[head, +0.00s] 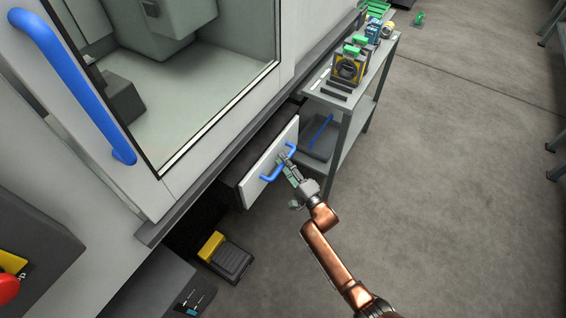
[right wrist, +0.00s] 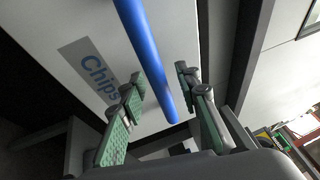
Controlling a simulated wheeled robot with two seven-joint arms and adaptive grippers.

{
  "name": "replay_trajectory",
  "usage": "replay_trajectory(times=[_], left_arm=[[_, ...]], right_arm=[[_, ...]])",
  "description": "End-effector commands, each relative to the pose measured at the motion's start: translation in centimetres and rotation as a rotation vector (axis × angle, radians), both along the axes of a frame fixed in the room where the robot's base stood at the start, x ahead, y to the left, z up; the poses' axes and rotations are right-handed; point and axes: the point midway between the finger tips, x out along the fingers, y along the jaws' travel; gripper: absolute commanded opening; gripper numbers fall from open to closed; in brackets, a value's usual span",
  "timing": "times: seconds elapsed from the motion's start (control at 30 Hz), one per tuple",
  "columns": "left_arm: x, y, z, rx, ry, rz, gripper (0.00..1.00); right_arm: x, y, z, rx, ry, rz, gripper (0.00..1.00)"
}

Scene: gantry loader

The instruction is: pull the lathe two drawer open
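The drawer (head: 262,172) under the lathe has a pale front and a dark body. It stands out a little from the machine. Its blue bar handle (head: 268,177) is on the front. In the right wrist view the handle (right wrist: 146,50) runs between the fingers of my right gripper (right wrist: 160,85), beside a "Chips" label (right wrist: 88,72) on the drawer front. The fingers are apart, with a gap visible beside the bar, so the gripper is open around it. In the head view my right gripper (head: 284,159) is at the handle. My left gripper is not in view.
The lathe door with a blue handle (head: 75,85) is above left. A grey shelf cart (head: 345,118) with fixtures on top stands just right of the drawer. A yellow-and-black pedal (head: 226,258) is on the floor below. The floor to the right is clear.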

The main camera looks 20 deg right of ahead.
Motion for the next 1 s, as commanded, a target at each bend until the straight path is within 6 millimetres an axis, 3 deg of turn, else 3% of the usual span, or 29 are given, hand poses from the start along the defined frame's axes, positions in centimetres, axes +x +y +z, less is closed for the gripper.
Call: replay_trajectory(times=[0.2,0.63,1.0], left_arm=[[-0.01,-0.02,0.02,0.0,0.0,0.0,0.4],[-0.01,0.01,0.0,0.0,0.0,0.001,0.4],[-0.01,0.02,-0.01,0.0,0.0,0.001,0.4]], right_arm=[[-0.01,-0.02,0.01,0.0,0.0,0.0,0.3],[-0.03,-0.02,-0.05,0.0,0.001,0.0,0.0],[-0.04,-0.04,-0.08,0.0,0.001,0.0,0.0]])
